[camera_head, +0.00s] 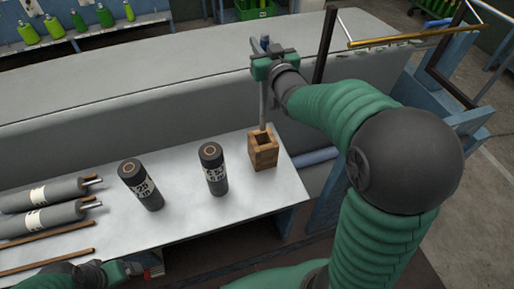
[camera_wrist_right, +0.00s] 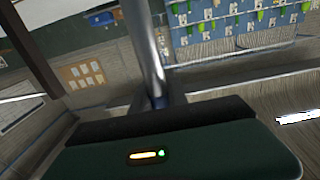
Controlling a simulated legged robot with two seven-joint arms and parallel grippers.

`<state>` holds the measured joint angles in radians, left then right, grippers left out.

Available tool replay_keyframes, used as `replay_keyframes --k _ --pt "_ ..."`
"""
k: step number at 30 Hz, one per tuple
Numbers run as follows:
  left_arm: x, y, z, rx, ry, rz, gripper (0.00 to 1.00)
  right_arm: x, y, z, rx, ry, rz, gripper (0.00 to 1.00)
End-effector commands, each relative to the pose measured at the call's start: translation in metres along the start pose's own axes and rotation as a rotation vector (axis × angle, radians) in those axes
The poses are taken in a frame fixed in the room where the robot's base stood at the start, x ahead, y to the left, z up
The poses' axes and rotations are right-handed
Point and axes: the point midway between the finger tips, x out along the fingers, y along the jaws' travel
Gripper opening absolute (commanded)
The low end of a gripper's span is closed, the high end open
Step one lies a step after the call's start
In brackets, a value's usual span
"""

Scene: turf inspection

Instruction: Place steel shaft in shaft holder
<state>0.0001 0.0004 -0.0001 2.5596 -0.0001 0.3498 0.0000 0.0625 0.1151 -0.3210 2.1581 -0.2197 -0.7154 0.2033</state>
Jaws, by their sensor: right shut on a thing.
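My right gripper (camera_head: 268,62) is shut on a steel shaft (camera_head: 263,102) and holds it near upright. The shaft's lower end shows at the square opening of the wooden shaft holder (camera_head: 263,155) on the table; I cannot tell whether it is inside or just above. The right wrist view also shows the grey shaft (camera_wrist_right: 148,45) rising from behind the dark edge of the gripper body; the holder is not visible there. My left gripper (camera_head: 132,268) is low at the left by the table's front edge, with its jaws unclear.
Two dark labelled cylinders (camera_head: 140,185) (camera_head: 214,170) stand left of the holder on the grey table (camera_head: 185,222). Dark rollers (camera_head: 42,220) and thin wooden rods (camera_head: 45,262) lie at the far left. A raised grey surface (camera_head: 150,72) runs behind. The table's right edge is close to the holder.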

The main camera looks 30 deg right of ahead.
Motion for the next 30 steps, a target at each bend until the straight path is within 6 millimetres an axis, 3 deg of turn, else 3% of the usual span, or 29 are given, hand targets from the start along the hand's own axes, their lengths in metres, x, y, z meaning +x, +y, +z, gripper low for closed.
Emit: replay_keyframes --k 5,18,30 --pt "0.000 0.000 0.000 0.000 0.000 0.000 0.90 0.000 0.001 0.016 0.001 -0.001 0.001 0.00" --pt "0.004 0.000 0.001 0.000 0.000 0.000 0.90 0.002 0.000 0.127 -0.001 -0.005 0.001 0.00" --pt "0.006 0.000 0.002 0.000 0.000 0.000 0.90 0.002 0.000 0.180 0.000 -0.001 0.001 0.00"
